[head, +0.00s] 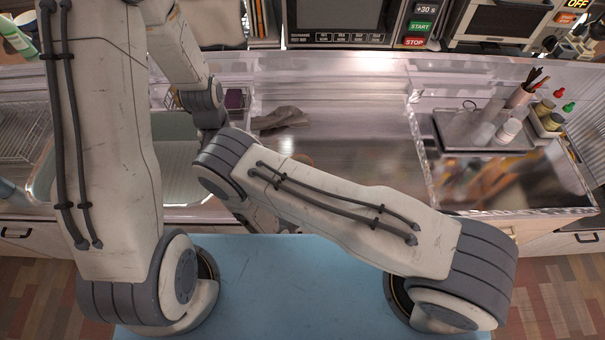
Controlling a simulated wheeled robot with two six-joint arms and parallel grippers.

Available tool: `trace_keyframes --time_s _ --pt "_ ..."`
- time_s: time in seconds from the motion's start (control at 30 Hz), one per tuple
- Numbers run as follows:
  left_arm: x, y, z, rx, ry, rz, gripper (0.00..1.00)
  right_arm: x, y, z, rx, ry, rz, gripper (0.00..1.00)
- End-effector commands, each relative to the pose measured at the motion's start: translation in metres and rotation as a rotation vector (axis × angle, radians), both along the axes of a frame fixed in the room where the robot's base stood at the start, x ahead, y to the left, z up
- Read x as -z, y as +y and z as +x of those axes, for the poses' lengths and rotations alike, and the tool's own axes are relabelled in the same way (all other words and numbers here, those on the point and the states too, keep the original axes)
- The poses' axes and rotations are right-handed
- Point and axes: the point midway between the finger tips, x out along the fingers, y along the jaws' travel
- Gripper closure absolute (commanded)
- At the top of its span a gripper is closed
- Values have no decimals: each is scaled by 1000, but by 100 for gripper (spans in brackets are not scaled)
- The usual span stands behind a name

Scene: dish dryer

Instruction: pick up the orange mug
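I see no orange mug in the head view. My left arm rises along the left side, bends at the top edge and comes back down towards the sink; its gripper does not show. My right arm reaches from the lower right across the middle to the left. Its far end is hidden behind its own links, and I cannot make out its gripper. The arms cover much of the sink and the counter's left part.
A sink (182,188) lies left of centre, with a wire rack (22,132) beside it. A grey cloth (280,118) lies on the metal counter (350,150), bare around its middle. A tray (470,132) with bottles stands right. A microwave (338,22) stands behind.

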Motion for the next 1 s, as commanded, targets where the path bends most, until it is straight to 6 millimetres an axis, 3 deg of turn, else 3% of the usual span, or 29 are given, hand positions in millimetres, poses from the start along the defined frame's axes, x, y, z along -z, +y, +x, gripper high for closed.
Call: trace_keyframes --time_s 0.03,0.07,1.0 --pt "0 -1 0 2 0 0 100 0 -1 0 2 0 -1 91" --pt "0 -1 0 2 0 0 100 0 -1 0 2 0 -1 100" --pt "0 1 0 -1 -1 0 100 0 1 0 -1 1 1 100"
